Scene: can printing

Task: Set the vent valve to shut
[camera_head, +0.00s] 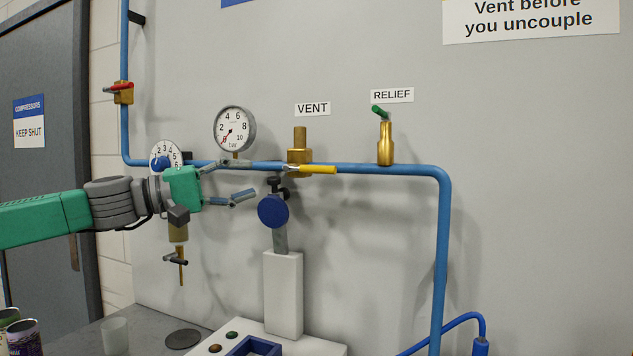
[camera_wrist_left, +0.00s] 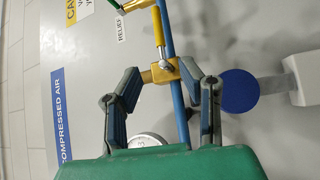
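The vent valve (camera_head: 300,158) is a brass body on the blue pipe under the VENT label. Its yellow handle (camera_head: 318,169) points right, lying along the pipe. My left gripper (camera_head: 250,178) is open and empty, just left of the valve, with its fingers pointing at it. In the left wrist view, the brass valve body (camera_wrist_left: 160,72) appears between and beyond the open fingertips (camera_wrist_left: 160,75), and the yellow handle (camera_wrist_left: 158,32) extends away from them. I see no contact. My right gripper is not in view.
A pressure gauge (camera_head: 234,129) stands above the pipe near my gripper. The relief valve (camera_head: 385,143) with a green lever is to the right. A blue disc (camera_head: 272,211) on a white post (camera_head: 283,295) stands just below the vent valve. The wall right of the downpipe is clear.

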